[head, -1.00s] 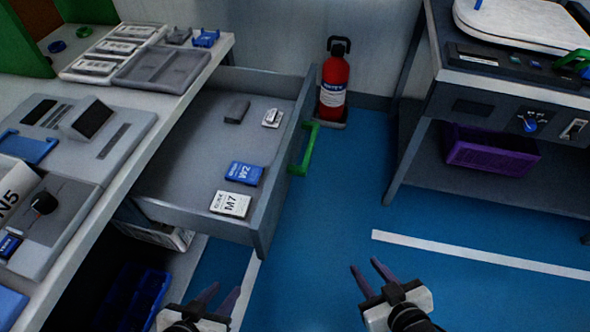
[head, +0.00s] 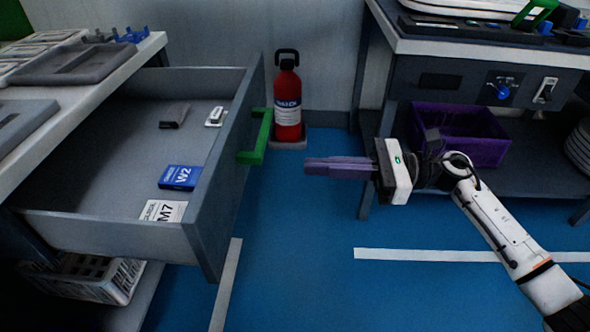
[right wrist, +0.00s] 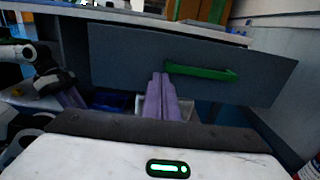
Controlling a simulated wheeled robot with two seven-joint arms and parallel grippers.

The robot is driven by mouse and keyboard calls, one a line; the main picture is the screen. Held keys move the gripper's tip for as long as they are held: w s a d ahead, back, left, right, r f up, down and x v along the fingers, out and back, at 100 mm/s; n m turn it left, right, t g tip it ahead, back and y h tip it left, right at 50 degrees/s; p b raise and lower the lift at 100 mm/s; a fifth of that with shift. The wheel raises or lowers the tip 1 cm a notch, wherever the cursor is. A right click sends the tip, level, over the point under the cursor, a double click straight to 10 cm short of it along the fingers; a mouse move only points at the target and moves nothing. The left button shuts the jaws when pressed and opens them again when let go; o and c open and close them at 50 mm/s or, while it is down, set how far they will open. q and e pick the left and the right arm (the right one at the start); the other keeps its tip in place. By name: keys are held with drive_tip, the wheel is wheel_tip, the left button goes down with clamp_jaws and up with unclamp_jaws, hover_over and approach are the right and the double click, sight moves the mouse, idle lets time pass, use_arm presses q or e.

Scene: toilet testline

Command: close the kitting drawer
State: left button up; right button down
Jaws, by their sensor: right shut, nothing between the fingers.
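The grey kitting drawer (head: 212,190) stands pulled out from the bench at the left of the head view. Its green handle (head: 258,137) is on the front panel. My right gripper (head: 308,166) is shut and empty, to the right of the drawer front and a little below the handle in the picture, pointing left at it with a gap between. In the right wrist view the shut purple fingers (right wrist: 161,80) overlap the drawer front (right wrist: 130,58), just left of the green handle (right wrist: 200,71). My left gripper is out of the head view; a purple finger (right wrist: 72,98) shows at the left of the wrist view.
In the drawer lie a blue W2 box (head: 179,177), a white M7 box (head: 163,211) and small parts. A red fire extinguisher (head: 287,100) stands behind the handle. A purple crate (head: 480,150) sits under the right bench. The blue floor (head: 300,285) ahead is clear.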

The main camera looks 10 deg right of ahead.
sight(234, 163)
drive_tip(key=b+x, duration=0.1)
drive_tip(key=x, duration=1.1)
drive_tip(key=shift+w+a, duration=0.1)
drive_tip(key=shift+a, duration=0.25)
drive_tip(key=shift+a, duration=0.1)
